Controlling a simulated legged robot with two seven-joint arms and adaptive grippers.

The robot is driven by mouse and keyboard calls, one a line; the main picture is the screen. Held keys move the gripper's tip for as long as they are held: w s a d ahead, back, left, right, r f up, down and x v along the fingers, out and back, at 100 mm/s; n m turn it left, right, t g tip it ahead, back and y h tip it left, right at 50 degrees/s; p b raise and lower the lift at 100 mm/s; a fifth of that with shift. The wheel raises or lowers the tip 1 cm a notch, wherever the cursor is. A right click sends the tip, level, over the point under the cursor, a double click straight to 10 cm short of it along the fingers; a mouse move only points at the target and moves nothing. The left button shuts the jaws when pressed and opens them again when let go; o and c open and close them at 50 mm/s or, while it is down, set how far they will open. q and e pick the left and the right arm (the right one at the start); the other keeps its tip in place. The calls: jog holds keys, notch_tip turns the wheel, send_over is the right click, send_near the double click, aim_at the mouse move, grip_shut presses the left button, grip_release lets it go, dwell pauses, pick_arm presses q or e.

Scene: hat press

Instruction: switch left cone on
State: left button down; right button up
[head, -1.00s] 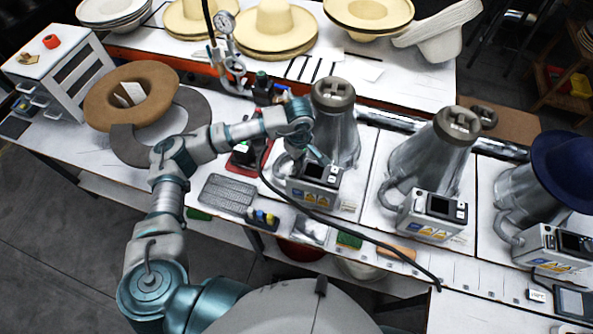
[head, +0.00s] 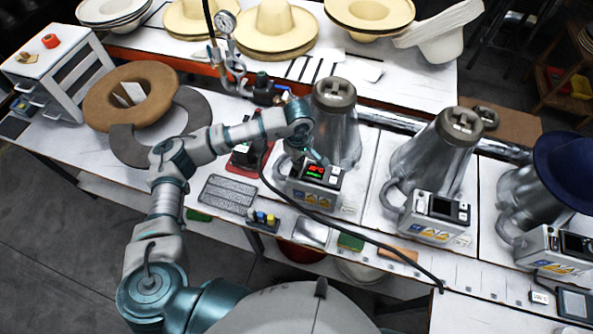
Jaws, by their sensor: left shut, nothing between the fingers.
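The left cone (head: 338,130) is a grey metal cone with a round knobbed cap, standing on the bench. Its control box (head: 315,185) sits at its front foot, and the small display (head: 316,169) on it glows red and green. My left gripper (head: 318,160) is shut and empty, its tip at the top of this box, by the display; I cannot tell if it touches. The middle cone (head: 425,155) and its box (head: 437,214) stand to the right, with a dark display. My right gripper is not in view.
A right cone (head: 520,195) carries a dark blue hat (head: 566,170). A black cable (head: 350,232) runs along the bench front. A brown hat (head: 130,95) lies on the left, and straw hats (head: 275,25) stand behind. A pressure gauge (head: 225,22) hangs behind my left arm.

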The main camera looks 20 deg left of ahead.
pick_arm(q)
jog(key=shift+a+r+p, duration=0.15)
jog(key=shift+r+p, duration=0.15)
jog(key=shift+r, duration=0.55)
jog(key=shift+a+r+p, duration=0.3)
jog(key=shift+r, duration=0.45)
notch_tip(320, 180, up, 2)
jog(key=shift+r+p, duration=0.1)
jog(key=shift+p, duration=0.3)
jog(key=shift+d+r, duration=0.15)
jog(key=shift+r, duration=0.4)
jog(key=shift+d, duration=0.1)
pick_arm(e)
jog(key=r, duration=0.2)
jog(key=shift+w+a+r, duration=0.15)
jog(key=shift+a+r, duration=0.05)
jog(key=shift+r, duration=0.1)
pick_arm(q)
jog(key=shift+a, duration=0.2)
